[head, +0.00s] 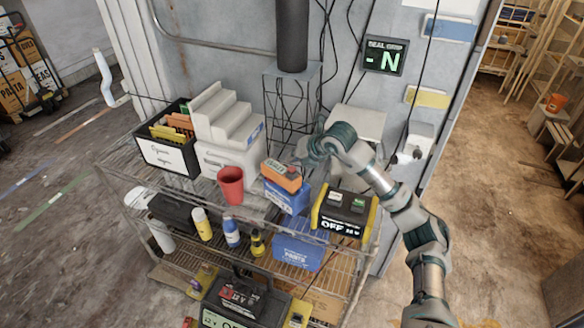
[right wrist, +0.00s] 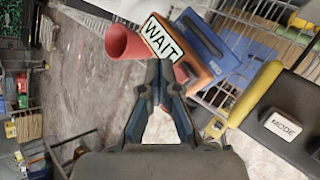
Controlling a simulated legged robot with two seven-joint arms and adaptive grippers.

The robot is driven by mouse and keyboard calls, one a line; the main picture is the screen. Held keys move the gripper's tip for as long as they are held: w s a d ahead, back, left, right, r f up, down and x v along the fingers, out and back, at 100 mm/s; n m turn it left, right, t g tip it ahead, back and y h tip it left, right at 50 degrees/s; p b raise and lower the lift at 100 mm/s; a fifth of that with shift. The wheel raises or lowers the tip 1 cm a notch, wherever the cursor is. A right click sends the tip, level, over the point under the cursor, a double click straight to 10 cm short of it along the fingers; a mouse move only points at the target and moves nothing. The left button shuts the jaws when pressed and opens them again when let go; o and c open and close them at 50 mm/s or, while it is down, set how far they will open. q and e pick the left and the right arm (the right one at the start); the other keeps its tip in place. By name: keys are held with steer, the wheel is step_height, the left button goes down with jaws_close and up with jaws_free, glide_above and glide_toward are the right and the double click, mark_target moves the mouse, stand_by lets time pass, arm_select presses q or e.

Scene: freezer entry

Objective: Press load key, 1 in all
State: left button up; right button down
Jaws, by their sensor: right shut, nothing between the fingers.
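A yellow-and-black device (head: 343,212) stands at the right end of the upper shelf, its display reading OFF. Two small pale keys (head: 335,197) sit on its top; their labels are too small to read in the head view. In the right wrist view a key marked MODE (right wrist: 283,126) shows on the dark device at right. No key marked load can be read. My right gripper (head: 303,155) is shut and empty, above and behind an orange device (head: 281,176). In the right wrist view its closed fingertips (right wrist: 158,68) appear before this device's WAIT screen (right wrist: 163,38). My left gripper is out of view.
The orange device rests on a blue box (head: 287,197), beside a red cup (head: 230,184). A white stepped block (head: 226,120) and a crate (head: 168,155) stand left. A wall display (head: 386,56) reads "- N".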

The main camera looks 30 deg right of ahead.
mark_target(294, 169)
steer(key=shift+r+p, duration=1.5)
steer(key=shift+r, duration=0.75)
